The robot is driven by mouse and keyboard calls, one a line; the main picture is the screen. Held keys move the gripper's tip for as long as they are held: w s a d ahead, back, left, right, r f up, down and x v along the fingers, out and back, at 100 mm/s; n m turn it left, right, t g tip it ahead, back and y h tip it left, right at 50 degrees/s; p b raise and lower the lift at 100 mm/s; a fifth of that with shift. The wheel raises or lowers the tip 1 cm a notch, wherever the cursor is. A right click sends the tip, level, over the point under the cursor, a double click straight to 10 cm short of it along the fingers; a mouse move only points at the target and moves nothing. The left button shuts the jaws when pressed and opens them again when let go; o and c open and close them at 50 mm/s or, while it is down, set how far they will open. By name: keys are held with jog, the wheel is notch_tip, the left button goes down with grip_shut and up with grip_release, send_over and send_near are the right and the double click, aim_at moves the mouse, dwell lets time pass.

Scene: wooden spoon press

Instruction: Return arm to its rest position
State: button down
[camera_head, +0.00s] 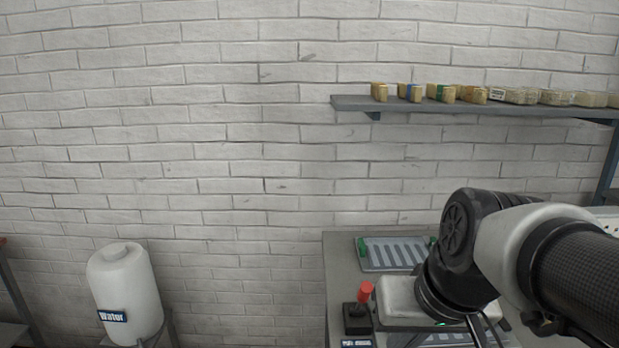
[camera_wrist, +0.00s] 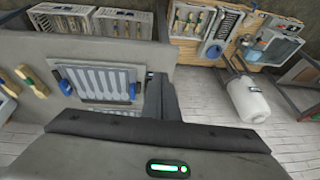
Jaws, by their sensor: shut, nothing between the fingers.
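My arm reaches in from the right in the head view and bends down over the grey table (camera_head: 340,262). My gripper (camera_head: 482,334) is at the lower end of the arm, partly cut off by the bottom edge. In the wrist view my gripper (camera_wrist: 160,98) shows as dark fingers, shut with nothing between them. Beside the wrist in the head view is a white block-shaped machine part (camera_head: 396,297), partly hidden by my arm. A red-knobbed lever (camera_head: 366,291) on a black base stands left of it.
A slotted tray with green handles (camera_head: 395,255) lies at the table's back. A wall shelf (camera_head: 480,107) with several small packs runs above. A white water tank (camera_head: 125,290) stands left, apart from the table. The wrist view shows a slotted panel with blue handles (camera_wrist: 97,82).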

jog(key=s+d+r+p, duration=0.1)
jog(key=r+p, duration=1)
jog(key=r, duration=0.1)
jog(key=s+d+r+t+h+p, duration=0.1)
jog(key=s+r+p, duration=0.1)
jog(key=r+p, duration=0.9)
jog(key=shift+s+r+p, duration=0.15)
jog(key=shift+r+p, duration=0.25)
jog(key=shift+r, duration=0.1)
